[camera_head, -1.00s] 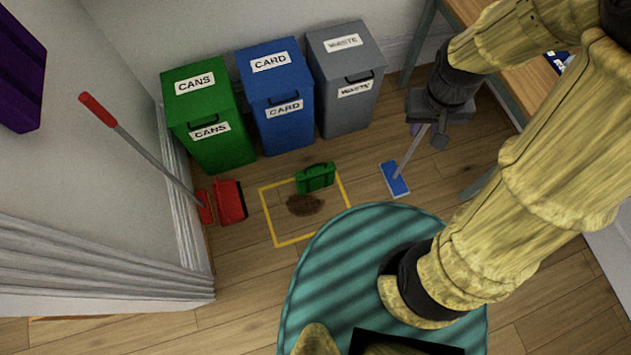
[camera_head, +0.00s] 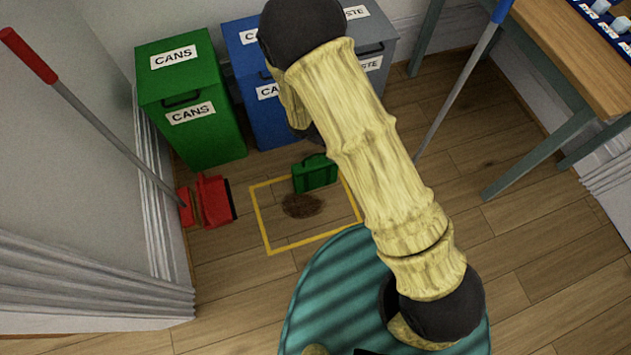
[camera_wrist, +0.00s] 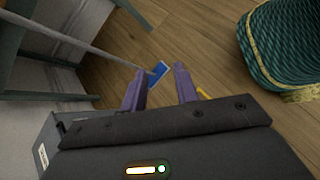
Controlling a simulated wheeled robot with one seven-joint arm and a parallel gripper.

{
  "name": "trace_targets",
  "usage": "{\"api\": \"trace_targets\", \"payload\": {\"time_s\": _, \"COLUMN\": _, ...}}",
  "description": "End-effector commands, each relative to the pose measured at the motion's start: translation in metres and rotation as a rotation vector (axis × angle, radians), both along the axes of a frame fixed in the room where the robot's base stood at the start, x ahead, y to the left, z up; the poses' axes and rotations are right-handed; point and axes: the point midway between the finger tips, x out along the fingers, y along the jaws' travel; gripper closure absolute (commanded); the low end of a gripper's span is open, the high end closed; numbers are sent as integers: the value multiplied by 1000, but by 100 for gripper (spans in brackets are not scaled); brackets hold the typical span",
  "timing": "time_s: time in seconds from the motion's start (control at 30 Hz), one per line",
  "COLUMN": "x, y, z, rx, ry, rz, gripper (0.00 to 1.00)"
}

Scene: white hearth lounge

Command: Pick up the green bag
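The small green bag (camera_head: 316,175) stands upright on the wooden floor in the head view, with its handle on top. It is at the back edge of a yellow floor outline (camera_head: 262,222), beside a dark brown stain (camera_head: 301,206). My gripper is hidden behind my arm in the head view. In the wrist view, the two purple fingers of my gripper (camera_wrist: 160,70) are apart with nothing held between them. The bag does not show in the wrist view, so its exact offset from the gripper cannot be told.
Green (camera_head: 190,95), blue (camera_head: 241,45) and grey (camera_head: 379,55) bins stand behind the bag. A red dustpan (camera_head: 214,201) and red-handled broom (camera_head: 90,115) are left. A blue-handled mop (camera_head: 462,85) and table (camera_head: 566,60) are right. The mop's blue head (camera_wrist: 157,74) shows in the wrist view.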

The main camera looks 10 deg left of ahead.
Motion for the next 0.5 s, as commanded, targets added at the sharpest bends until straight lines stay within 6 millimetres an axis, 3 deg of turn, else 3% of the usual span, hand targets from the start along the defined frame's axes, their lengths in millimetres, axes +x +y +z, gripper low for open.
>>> {"api": "trace_targets", "payload": {"time_s": 0.03, "x": 1, "y": 9, "z": -36, "rx": -48, "ry": 5, "rz": 66, "gripper": 70}}
{"api": "trace_targets", "payload": {"time_s": 0.27, "x": 12, "y": 48, "z": -127, "rx": -255, "ry": -16, "rz": 365, "gripper": 70}}
{"api": "trace_targets", "payload": {"time_s": 0.5, "x": 13, "y": 101, "z": -222, "rx": -458, "ry": -80, "rz": 692, "gripper": 70}}
